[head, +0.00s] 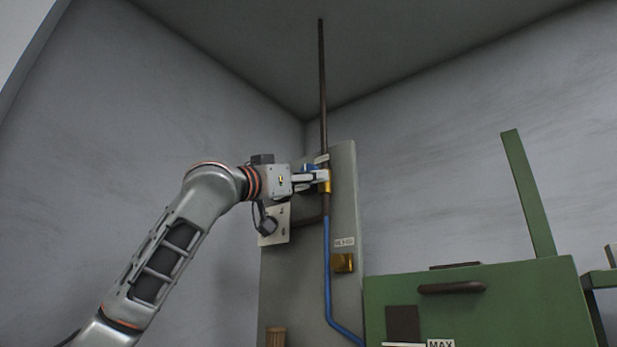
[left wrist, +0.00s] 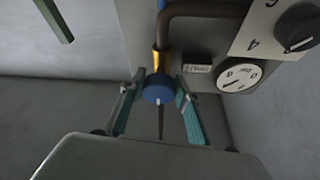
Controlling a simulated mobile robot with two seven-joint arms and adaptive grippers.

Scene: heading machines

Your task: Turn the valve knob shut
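The valve has a round blue knob (left wrist: 158,92) on a brass body (left wrist: 160,62), which joins a dark pipe. In the head view the brass body (head: 327,186) sits on the vertical pipe in front of a grey panel, and the blue knob (head: 308,169) is partly hidden by my gripper. My left gripper (head: 321,176) reaches the valve from the left. In the left wrist view my left gripper (left wrist: 160,80) is open, with one finger on each side of the knob. I cannot tell whether the fingers touch it. My right gripper is in neither view.
A dial (left wrist: 240,76) and a black knob (left wrist: 297,27) are near the valve. A green machine (head: 500,300) stands at lower right.

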